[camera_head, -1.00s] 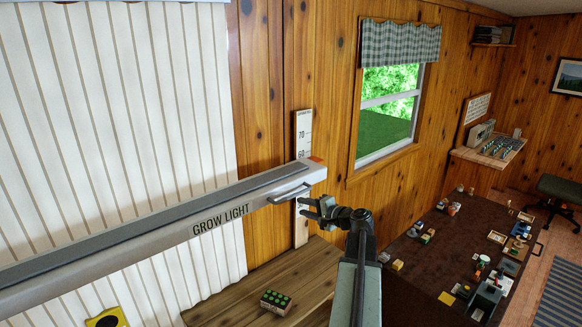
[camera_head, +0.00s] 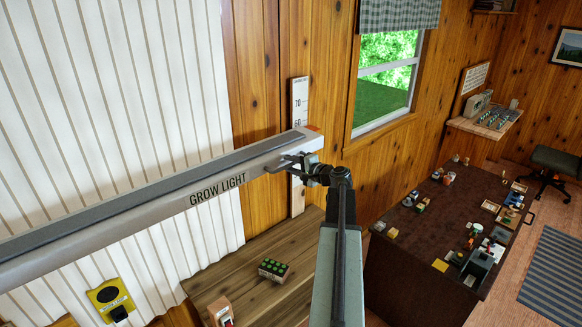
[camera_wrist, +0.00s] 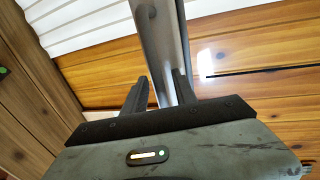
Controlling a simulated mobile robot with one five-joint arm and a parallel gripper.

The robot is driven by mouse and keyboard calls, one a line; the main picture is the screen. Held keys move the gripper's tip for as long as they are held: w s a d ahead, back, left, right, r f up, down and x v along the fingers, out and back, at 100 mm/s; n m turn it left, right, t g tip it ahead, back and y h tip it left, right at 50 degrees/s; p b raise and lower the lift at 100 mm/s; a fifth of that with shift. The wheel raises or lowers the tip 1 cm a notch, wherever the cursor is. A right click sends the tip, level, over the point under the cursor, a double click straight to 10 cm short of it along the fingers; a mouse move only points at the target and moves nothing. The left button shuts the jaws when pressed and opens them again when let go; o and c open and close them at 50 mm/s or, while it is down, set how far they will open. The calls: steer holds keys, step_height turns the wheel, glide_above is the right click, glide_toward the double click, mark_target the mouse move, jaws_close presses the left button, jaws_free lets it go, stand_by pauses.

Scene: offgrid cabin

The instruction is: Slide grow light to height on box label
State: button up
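The grow light (camera_head: 150,195) is a long grey bar lettered GROW LIGHT, with a handle (camera_head: 284,163) near its right end. That end crosses a white height scale (camera_head: 299,100) just below the 60 mark; 70 shows above. My gripper (camera_head: 292,164) is at the handle. In the wrist view the fingers of my gripper (camera_wrist: 158,92) are spread, with the grey light (camera_wrist: 160,40) running down between them. Whether they touch the handle is unclear. A small box of green plants (camera_head: 273,270) sits on the wooden bench below; no label figure is readable.
The wooden bench (camera_head: 240,290) also holds a small box with a red part (camera_head: 220,314) at its front. A yellow socket (camera_head: 110,297) is on the white corrugated wall (camera_head: 110,100). A dark table (camera_head: 400,270) with many small items stands to the right.

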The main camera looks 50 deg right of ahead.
jaws_close()
stand_by(1.3)
